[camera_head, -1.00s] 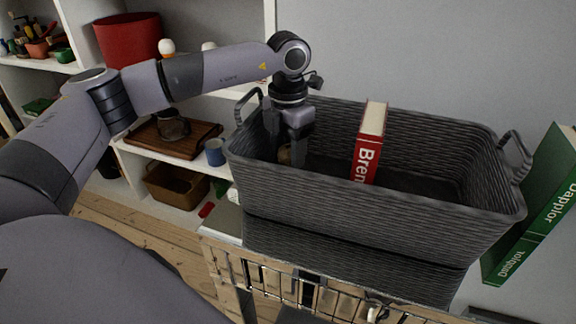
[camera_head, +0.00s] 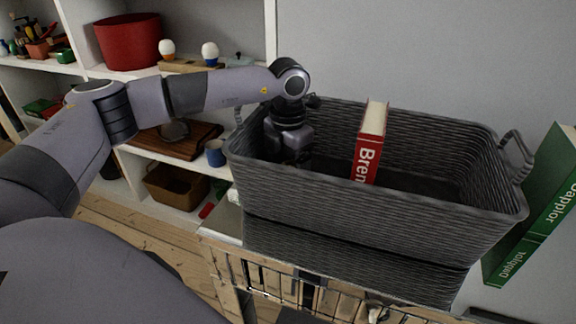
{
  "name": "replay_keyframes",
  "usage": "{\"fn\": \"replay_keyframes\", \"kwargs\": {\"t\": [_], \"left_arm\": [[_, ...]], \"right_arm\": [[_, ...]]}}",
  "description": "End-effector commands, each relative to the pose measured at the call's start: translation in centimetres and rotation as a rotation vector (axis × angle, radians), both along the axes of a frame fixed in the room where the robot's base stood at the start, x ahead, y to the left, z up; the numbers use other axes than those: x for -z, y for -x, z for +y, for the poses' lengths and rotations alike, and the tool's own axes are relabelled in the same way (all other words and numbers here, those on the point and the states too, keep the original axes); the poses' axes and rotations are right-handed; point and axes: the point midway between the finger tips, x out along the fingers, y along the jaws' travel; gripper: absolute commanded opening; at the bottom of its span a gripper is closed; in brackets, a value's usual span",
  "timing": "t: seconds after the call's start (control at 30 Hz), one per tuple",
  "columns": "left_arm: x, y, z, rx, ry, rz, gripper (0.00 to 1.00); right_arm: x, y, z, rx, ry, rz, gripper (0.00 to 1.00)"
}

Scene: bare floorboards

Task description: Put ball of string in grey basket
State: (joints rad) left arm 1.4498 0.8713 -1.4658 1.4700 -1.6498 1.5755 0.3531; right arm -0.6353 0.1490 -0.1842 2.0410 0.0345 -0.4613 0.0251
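The grey woven basket (camera_head: 350,215) stands on a metal-framed surface in the middle right of the head view. My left gripper (camera_head: 292,148) reaches down into the left end of the basket. Its fingers are hidden behind the basket's front wall, so I cannot see whether they are open or shut. The ball of string cannot be made out now; the basket wall and my gripper block the view there. My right gripper is not in view.
A red book (camera_head: 368,150) stands upright in the middle of the basket. A green book (camera_head: 540,215) leans at the right. Shelves on the left hold a red pot (camera_head: 128,42), a blue mug (camera_head: 215,153) and a brown basket (camera_head: 177,186). The basket's right half looks free.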

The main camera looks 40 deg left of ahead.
Motion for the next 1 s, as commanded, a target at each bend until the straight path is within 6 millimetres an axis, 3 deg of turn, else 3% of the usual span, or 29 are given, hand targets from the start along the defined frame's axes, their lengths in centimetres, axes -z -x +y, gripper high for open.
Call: {"fn": "replay_keyframes", "kwargs": {"t": [0.23, 0.7, 1.0], "left_arm": [[-1.5, -0.1, 0.0, 0.0, 0.001, -0.003, 0.78], [-10.8, -0.1, 0.0, 0.0, 0.001, -0.003, 0.78], [-12.3, 0.0, 0.0, 0.001, 0.0, 0.001, 0.78]], "right_arm": [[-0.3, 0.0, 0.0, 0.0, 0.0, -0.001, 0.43], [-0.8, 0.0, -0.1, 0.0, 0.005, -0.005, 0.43], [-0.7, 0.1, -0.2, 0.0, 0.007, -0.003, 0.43]]}}
